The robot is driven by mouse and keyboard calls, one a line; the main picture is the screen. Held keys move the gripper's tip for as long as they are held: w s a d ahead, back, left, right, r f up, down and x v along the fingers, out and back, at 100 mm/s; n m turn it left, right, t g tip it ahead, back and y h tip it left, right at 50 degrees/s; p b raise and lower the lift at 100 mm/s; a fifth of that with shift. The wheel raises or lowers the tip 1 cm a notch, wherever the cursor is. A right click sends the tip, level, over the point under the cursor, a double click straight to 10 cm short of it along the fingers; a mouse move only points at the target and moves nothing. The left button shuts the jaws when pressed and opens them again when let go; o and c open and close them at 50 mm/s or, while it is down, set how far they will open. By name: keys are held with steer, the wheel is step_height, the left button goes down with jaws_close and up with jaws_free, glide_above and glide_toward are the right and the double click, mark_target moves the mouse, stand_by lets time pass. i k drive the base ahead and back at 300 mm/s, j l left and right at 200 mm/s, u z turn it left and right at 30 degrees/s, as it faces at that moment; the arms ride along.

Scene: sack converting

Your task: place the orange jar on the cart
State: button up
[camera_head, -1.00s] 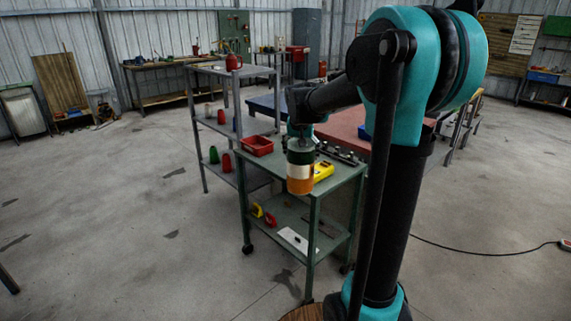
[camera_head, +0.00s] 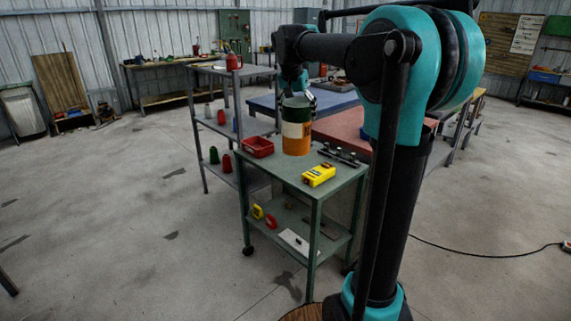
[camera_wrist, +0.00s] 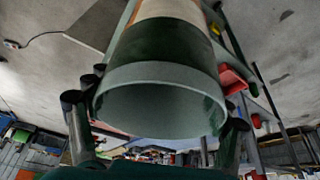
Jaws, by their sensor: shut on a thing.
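The orange jar (camera_head: 296,138) has an orange lower part, a white band and a dark green upper part. My gripper (camera_head: 297,94) is shut on its upper end from above, and the jar hangs upright. In the head view it overlaps the far part of the green cart's (camera_head: 268,172) top; it appears to be above it, but the exact gap is unclear. In the wrist view the jar (camera_wrist: 168,40) fills the middle, its open grey rim towards the camera, with my fingers (camera_wrist: 155,135) on both sides.
On the cart top are a red tray (camera_head: 258,147), a yellow device (camera_head: 319,175) and a dark rack (camera_head: 340,155) of small parts. The near left of the top is bare. A grey shelf unit (camera_head: 240,72) stands behind left, and a reddish table (camera_head: 345,126) behind right.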

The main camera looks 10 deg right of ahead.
mark_target(287, 163)
steer(key=i, duration=0.95)
